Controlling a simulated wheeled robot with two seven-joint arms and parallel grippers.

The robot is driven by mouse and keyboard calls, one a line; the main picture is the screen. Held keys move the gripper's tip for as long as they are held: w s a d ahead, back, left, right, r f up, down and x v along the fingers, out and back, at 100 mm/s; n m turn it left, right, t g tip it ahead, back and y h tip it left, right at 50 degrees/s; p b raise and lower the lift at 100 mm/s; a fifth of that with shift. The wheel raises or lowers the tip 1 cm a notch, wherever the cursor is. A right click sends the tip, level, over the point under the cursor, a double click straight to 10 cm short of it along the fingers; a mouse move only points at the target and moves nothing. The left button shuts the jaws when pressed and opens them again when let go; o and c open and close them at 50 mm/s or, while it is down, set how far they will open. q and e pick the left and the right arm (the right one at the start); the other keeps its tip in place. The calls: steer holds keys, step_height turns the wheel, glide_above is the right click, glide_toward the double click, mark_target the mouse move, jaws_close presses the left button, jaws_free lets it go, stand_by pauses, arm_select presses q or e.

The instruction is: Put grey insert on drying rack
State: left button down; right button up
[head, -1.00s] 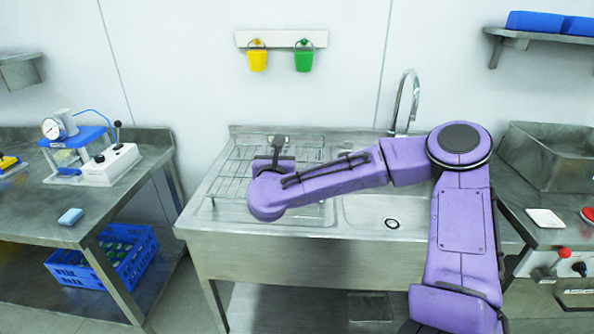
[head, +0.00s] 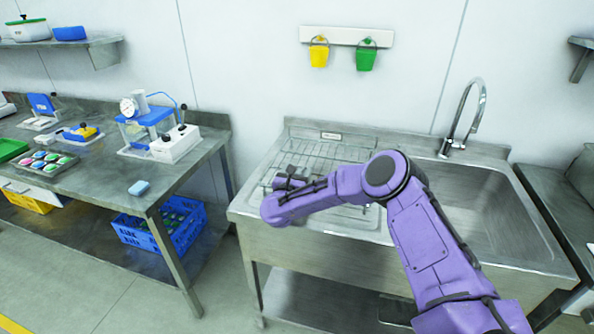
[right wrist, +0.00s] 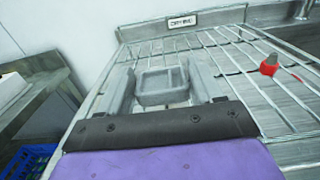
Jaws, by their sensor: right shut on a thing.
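The grey insert (right wrist: 161,86), a small open frame-like block, sits between the two grey fingers of my right gripper (right wrist: 162,92) in the right wrist view. The gripper is shut on it. In the head view my right gripper (head: 290,178) is over the left part of the drying rack (head: 330,152), and the insert cannot be made out clearly there. The wire rack also shows in the right wrist view (right wrist: 222,50), beneath and beyond the insert. I cannot tell whether the insert touches the wires. My left gripper is out of view.
A red piece with a grey tip (right wrist: 269,66) is on the rack's right side. The sink basin (head: 480,205) and faucet (head: 465,115) are to the right. A workbench (head: 110,175) with devices and a blue crate (head: 165,232) stand left.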

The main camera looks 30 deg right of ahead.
steer(key=shift+f, duration=0.45)
steer(key=shift+f+b, duration=0.5)
steer(key=shift+b, duration=0.3)
steer(key=o, duration=1.1)
steer(key=shift+r, duration=0.1)
steer(key=shift+o, duration=0.2)
steer(key=shift+r+p, duration=0.55)
steer(key=shift+p, duration=0.25)
steer(key=b+v, duration=0.4)
steer(key=v, duration=0.7)
steer(key=shift+f, duration=0.2)
steer(key=shift+s+a+r+b, duration=0.1)
steer(key=shift+s+a+b, duration=0.2)
steer(key=shift+s+a, duration=0.05)
